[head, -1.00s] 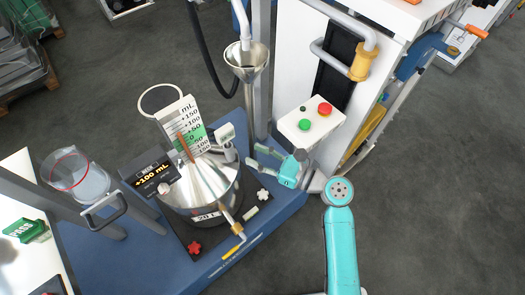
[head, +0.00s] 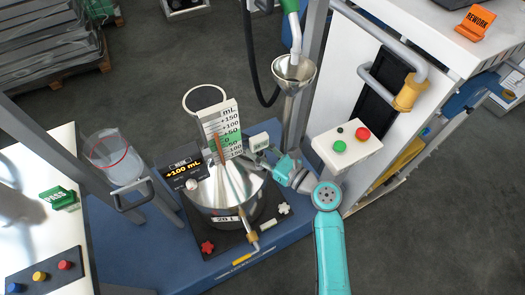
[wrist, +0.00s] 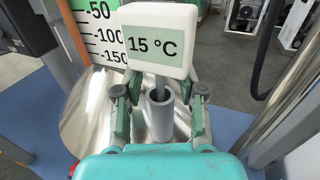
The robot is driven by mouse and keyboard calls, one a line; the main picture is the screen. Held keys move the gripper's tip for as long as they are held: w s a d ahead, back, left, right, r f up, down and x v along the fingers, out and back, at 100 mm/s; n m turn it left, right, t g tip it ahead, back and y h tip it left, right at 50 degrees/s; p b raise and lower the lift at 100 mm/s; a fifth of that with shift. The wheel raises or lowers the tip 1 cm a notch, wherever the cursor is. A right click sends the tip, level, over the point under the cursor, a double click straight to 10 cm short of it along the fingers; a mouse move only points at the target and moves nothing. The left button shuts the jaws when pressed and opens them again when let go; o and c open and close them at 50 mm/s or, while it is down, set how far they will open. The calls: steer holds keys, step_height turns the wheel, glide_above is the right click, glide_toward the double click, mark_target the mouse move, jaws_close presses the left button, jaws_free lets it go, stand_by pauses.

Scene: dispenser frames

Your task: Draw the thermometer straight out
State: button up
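The thermometer (head: 258,142) has a white box head with a display, and stands at the right side of the steel vessel's lid. In the wrist view its head (wrist: 158,38) reads 15 °C. Below the head, a thin stem goes into an upright grey tube (wrist: 160,118). My gripper (wrist: 162,84) is open, its fingers on either side of the stem and tube with gaps showing. The head partly hides the fingertips. In the head view my gripper (head: 278,160) is just right of and below the thermometer head.
The steel vessel (head: 237,187) stands on a blue base (head: 215,265). A scale plate (head: 222,128) and a +100 mL display (head: 184,171) are left of the thermometer. A steel funnel (head: 293,72) stands behind. A button box (head: 346,146) is close on the right.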

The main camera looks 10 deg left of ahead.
mark_target(259, 137)
jaws_close()
steer(key=shift+r, duration=5.35)
